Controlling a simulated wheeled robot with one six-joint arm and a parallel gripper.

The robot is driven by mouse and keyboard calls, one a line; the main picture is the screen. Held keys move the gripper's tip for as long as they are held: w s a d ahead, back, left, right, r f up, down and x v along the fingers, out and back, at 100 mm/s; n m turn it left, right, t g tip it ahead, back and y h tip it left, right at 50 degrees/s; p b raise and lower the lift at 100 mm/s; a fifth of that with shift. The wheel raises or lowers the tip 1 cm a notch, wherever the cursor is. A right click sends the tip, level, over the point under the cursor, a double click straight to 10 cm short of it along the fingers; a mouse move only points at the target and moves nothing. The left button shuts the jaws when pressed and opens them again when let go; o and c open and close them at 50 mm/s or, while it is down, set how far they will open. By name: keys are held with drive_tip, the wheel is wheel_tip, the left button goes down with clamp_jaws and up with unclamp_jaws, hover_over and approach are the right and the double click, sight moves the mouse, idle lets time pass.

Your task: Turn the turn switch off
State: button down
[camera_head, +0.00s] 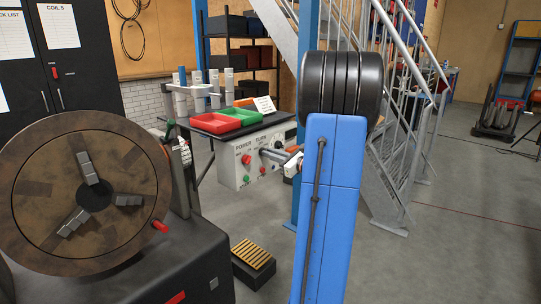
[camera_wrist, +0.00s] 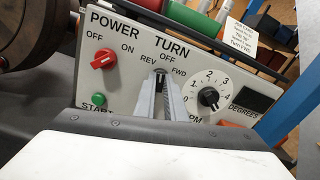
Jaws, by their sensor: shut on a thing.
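The turn switch (camera_wrist: 160,78) is on a light grey control panel (camera_wrist: 125,75), below the TURN label with REV, OFF and FWD around it. My gripper (camera_wrist: 160,92) is shut on the turn switch, one finger on each side. Only a dark bit of the switch shows between the fingers, so its exact setting is hard to tell. In the head view my gripper (camera_head: 268,154) reaches the panel (camera_head: 238,174) from the right and hides the switch.
Left of the switch are a red power knob (camera_wrist: 103,59) and a green start button (camera_wrist: 99,100). To its right are a black dial (camera_wrist: 208,97) and a dark display (camera_wrist: 254,97). A large round chuck (camera_head: 90,190) stands left. Red and green trays (camera_head: 222,121) lie above the panel.

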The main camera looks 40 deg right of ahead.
drive_tip(key=shift+m, duration=1.2)
drive_tip(key=c, duration=1.8)
unclamp_jaws()
drive_tip(key=s, duration=0.5)
drive_tip(key=s+d, duration=0.1)
drive_tip(key=s, duration=1.1)
drive_tip(key=shift+s+d, duration=0.2)
drive_tip(key=shift+d, duration=0.05)
